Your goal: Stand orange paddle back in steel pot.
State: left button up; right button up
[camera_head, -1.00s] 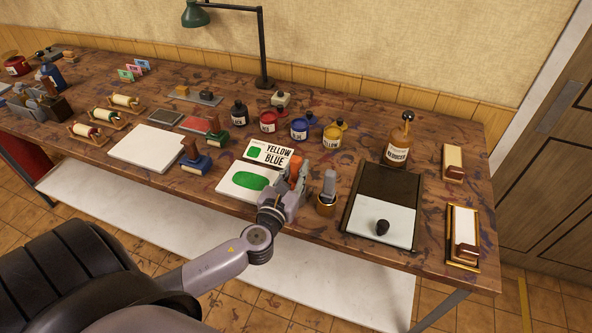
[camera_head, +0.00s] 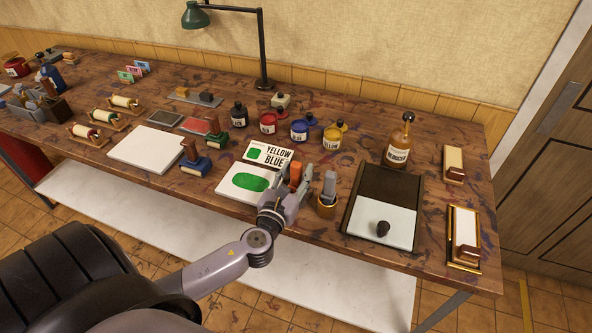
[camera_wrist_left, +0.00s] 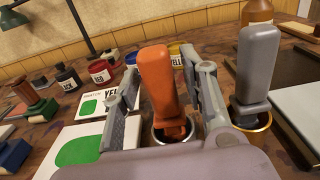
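The orange paddle (camera_head: 296,176) stands nearly upright at the front of the bench. In the left wrist view its orange handle (camera_wrist_left: 157,82) rises from the round steel pot (camera_wrist_left: 180,143), with its lower end inside the rim. My left gripper (camera_head: 294,177) is open around the handle. In the left wrist view its fingers (camera_wrist_left: 168,75) stand on either side with gaps between them and the handle. The pot is hidden behind the gripper in the head view. My right gripper is not in view.
A grey-handled paddle (camera_head: 329,183) stands in a brass pot (camera_head: 327,208) close on the right. A white slab with green paint (camera_head: 232,196) and a YELLOW BLUE card (camera_head: 277,163) lie left. A dark board with a white plate (camera_head: 395,222) lies further right.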

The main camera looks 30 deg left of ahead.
pick_arm(q)
jog(key=shift+o, duration=0.2)
jog(key=v, duration=1.2)
